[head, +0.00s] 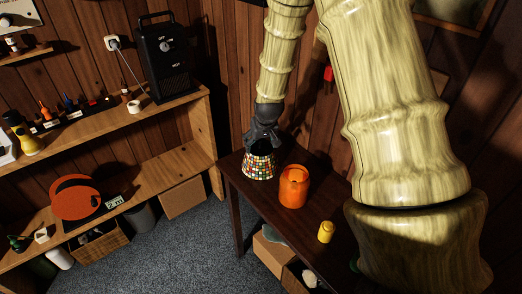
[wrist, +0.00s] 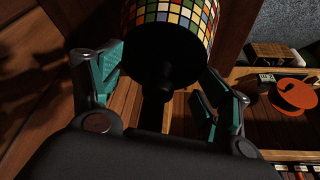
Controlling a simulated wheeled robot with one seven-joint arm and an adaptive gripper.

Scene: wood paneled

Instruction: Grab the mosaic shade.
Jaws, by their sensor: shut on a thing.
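The mosaic shade (head: 259,168), with small multicoloured tiles, shows at the back left end of the dark table (head: 245,197). My gripper (head: 262,146) comes down on it from above and is shut on its upper part. In the wrist view the tiled shade (wrist: 176,18) shows at the top, with its dark end facing the camera. The teal-padded fingers of my gripper (wrist: 158,88) are on either side of that end. The exact contact is dark, and I cannot tell whether the shade touches the tabletop.
An orange canister (head: 294,187) stands just right of the shade, and a small yellow bottle (head: 326,232) is nearer the front. Wooden shelves (head: 150,120) with a black heater (head: 166,60) are at left. Boxes sit under the table. Grey carpet (head: 190,240) between is clear.

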